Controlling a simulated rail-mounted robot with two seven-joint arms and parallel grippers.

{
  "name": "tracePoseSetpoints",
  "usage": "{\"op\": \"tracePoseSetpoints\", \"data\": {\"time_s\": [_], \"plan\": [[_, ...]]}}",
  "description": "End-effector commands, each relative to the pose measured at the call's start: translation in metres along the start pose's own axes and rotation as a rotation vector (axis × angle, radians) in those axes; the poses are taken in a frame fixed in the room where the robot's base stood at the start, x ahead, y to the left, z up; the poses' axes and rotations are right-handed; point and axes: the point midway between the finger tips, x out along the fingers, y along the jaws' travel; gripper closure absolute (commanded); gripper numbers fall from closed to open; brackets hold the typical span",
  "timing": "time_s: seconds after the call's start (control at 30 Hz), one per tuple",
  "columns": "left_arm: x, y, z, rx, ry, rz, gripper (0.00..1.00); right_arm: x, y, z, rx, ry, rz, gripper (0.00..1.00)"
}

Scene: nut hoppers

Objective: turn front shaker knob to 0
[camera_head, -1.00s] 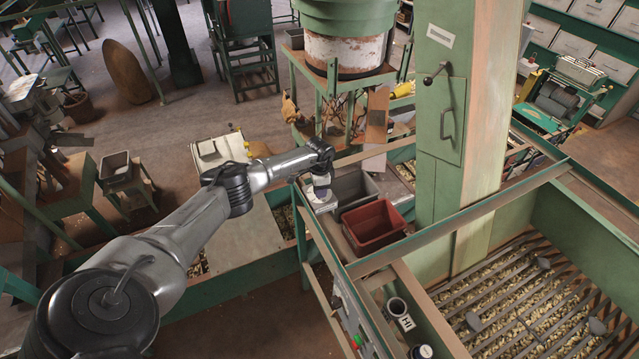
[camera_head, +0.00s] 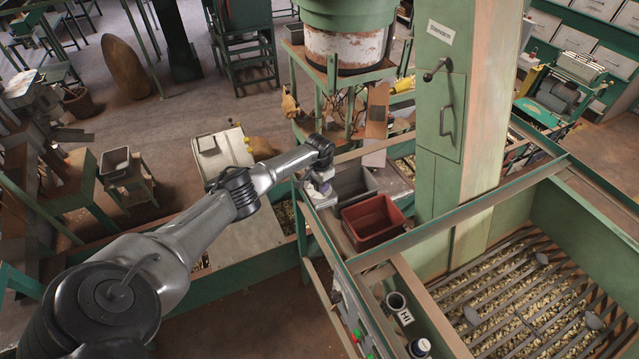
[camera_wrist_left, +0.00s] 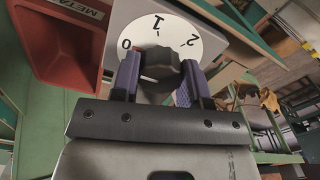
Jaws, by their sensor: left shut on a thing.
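The front shaker knob (camera_wrist_left: 160,68) is dark and round, on a white dial (camera_wrist_left: 168,28) marked 0, 1 and 2. In the left wrist view the 0 is at the upper left of the knob, the 1 above and the 2 at the upper right. My left gripper (camera_wrist_left: 158,82) is shut on the knob, one purple-grey finger on each side. A small pale and reddish mark shows on the knob's lower left; its exact setting is hard to read. In the head view my left gripper (camera_head: 320,188) covers the knob. My right gripper is out of view.
A red bin (camera_head: 372,240) and a grey bin (camera_head: 338,192) stand right beside the gripper. A green rail (camera_head: 470,212) crosses above the nut trough at the right. A green post (camera_head: 478,110) rises behind the bins.

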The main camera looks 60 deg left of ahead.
Motion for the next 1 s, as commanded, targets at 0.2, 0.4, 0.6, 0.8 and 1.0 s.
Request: {"op": "tracePoseSetpoints", "data": {"time_s": [0.2,0.4,0.6,0.8,1.0], "plan": [[-0.0007,0.0,-0.0001,-0.006,0.0,0.001,0.83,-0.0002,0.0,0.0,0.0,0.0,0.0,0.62],[-0.0007,0.0,-0.0001,-0.006,0.0,0.001,0.56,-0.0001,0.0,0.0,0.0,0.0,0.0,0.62],[-0.0004,0.0,-0.0001,-0.005,0.0,0.001,0.37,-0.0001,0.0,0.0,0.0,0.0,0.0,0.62],[-0.0002,0.0,0.0,-0.004,0.0,0.0,0.33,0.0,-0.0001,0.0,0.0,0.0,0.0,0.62],[-0.0019,0.0013,-0.0004,-0.001,-0.001,0.002,0.33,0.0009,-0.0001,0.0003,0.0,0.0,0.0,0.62]]}}
